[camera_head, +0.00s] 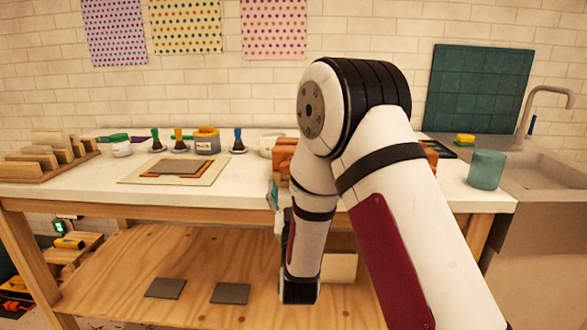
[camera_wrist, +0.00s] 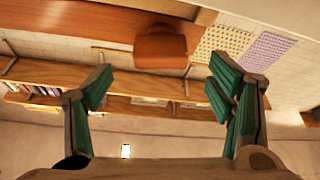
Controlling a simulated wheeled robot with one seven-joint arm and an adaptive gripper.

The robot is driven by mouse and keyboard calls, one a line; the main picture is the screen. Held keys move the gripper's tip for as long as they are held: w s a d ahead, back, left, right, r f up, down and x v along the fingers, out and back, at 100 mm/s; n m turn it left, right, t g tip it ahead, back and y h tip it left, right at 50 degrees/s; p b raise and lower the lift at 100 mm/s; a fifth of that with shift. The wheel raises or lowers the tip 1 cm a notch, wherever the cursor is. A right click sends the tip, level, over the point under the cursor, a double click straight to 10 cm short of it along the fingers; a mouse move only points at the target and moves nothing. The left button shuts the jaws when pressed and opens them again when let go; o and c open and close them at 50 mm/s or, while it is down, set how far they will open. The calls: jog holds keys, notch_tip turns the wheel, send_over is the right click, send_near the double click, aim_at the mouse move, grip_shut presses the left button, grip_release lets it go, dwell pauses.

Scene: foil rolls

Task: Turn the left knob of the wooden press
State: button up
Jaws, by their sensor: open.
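The wooden press (camera_head: 283,158) is a reddish-brown block on the white worktop in the head view, mostly hidden behind my arm. In the wrist view a reddish-brown wooden beam (camera_wrist: 75,22) crosses the top, and a rounded brown knob (camera_wrist: 160,47) stands out from it. I cannot tell for sure from this view that it is the left knob. My gripper (camera_wrist: 160,76) is open, its teal-padded fingers spread wide to either side of the knob and apart from it. Nothing is between the pads. In the head view only a bit of my gripper (camera_head: 272,195) shows at the worktop's front edge.
On the worktop (camera_head: 75,192) are a wooden rack (camera_head: 45,160), a board with dark sheets (camera_head: 180,167), inking tools and an ochre tub (camera_head: 206,140) at left. A teal cup (camera_head: 487,170) and the sink (camera_head: 550,165) are at right. A lower wooden shelf (camera_head: 200,260) holds dark plates.

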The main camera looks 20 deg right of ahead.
jog(key=x, duration=0.7)
jog(key=shift+c, duration=0.6)
jog(key=shift+b, duration=0.3)
jog(key=c, duration=1)
